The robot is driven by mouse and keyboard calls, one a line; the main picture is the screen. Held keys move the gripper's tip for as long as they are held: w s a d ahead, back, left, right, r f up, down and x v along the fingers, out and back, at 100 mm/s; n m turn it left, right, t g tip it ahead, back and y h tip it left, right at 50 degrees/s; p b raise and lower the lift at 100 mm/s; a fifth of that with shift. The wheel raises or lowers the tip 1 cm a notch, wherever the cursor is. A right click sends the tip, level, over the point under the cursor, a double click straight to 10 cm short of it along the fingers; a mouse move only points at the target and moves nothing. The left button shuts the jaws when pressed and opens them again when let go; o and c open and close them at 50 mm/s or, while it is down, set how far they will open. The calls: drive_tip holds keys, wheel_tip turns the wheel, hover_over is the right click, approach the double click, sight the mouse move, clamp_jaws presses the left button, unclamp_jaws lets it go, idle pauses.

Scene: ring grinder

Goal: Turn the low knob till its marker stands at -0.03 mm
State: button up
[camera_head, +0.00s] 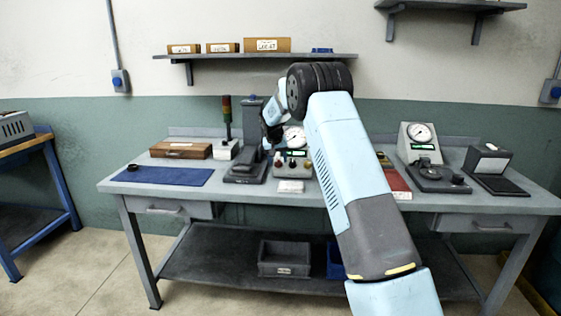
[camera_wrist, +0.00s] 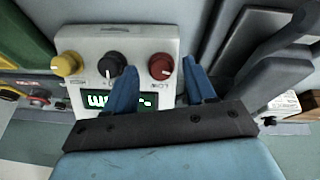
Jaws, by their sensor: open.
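The low knob (camera_wrist: 161,66) is red with a pale marker line. In the wrist view, it sits on a light grey panel (camera_wrist: 90,42) that appears upside down, with its "LOW" label beside it. My gripper (camera_wrist: 161,68) is open, and its two blue fingers appear on either side of the red knob in the picture. I cannot tell whether they touch it or how high they are above it. A black knob (camera_wrist: 112,64) and a yellow knob (camera_wrist: 67,63) share the panel. A lit green display (camera_wrist: 105,98) is partly hidden by a finger, and I cannot read its value.
In the head view, the knob box (camera_head: 292,171) stands on the grey bench (camera_head: 240,193), below a round dial (camera_head: 295,137). A dark grey stand (camera_head: 246,165) is close on its left. A blue mat (camera_head: 163,176) lies at the left. My arm hides part of the bench.

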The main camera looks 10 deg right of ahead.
drive_tip(key=shift+w+d+f, duration=0.1)
drive_tip(key=shift+w+f, duration=0.15)
drive_tip(key=shift+f, duration=0.35)
drive_tip(key=shift+c, duration=0.2)
